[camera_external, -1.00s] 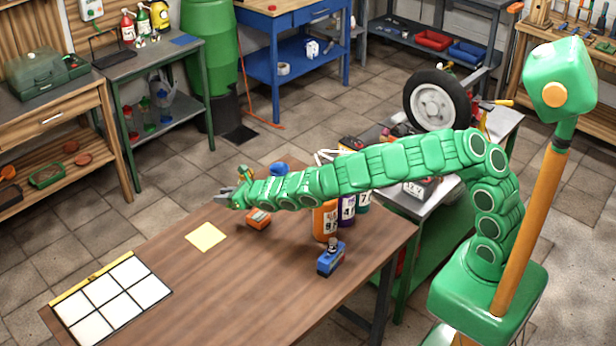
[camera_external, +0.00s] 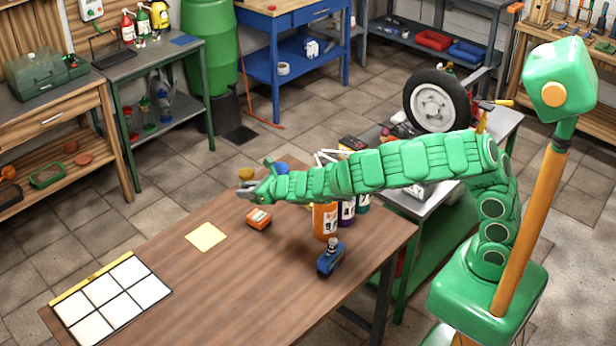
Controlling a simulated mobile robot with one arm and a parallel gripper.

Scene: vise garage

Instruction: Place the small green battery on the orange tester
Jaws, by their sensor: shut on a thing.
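The orange tester (camera_external: 259,218) is a small orange block with a pale patch, lying on the brown wooden table toward its far side. My gripper (camera_external: 246,189) is above and slightly left of the tester in the picture, at the end of my green arm. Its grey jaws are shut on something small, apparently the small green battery. The battery cannot be told apart from the green of my wrist. The gripper appears raised above the tester, not touching it.
A yellow square (camera_external: 206,237) and a white-tiled panel (camera_external: 112,300) lie on the table (camera_external: 215,290). A blue device (camera_external: 330,258) stands at the right, near orange (camera_external: 325,221) and purple bottles. Blue (camera_external: 282,168) and brownish-yellow (camera_external: 246,174) round things are behind my gripper.

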